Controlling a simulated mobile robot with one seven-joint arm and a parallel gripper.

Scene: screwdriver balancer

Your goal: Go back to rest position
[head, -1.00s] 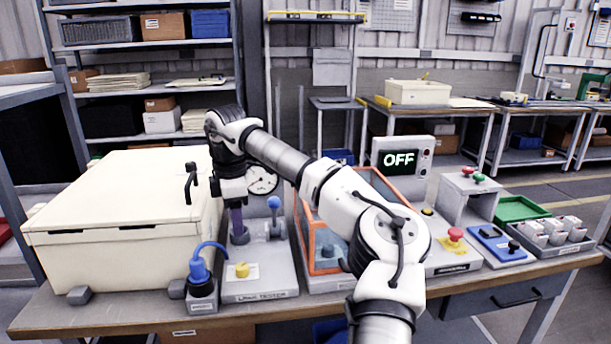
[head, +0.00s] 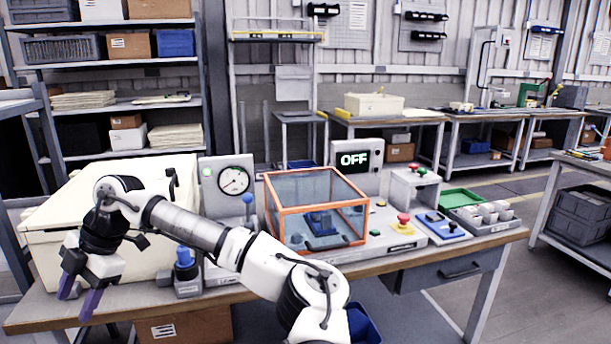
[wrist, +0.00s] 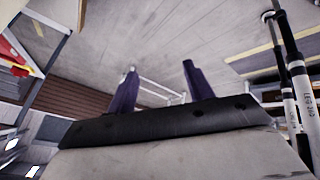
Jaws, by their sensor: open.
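My gripper (head: 80,297) hangs at the left front of the workbench (head: 395,262) in the head view, in front of the cream box (head: 152,178). Its two purple fingers point down and stand apart, with nothing between them. In the wrist view my gripper (wrist: 157,92) also shows spread, empty fingers, with grey floor beyond them. My arm reaches across the bench front and hides part of the tester with the round dial (head: 234,180).
A blue plug unit (head: 186,272) stands close to the right of my gripper. An orange-framed clear box (head: 316,210) and a display reading OFF (head: 354,159) stand further right. A cardboard box (head: 186,327) sits under the bench. Open floor lies at the right.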

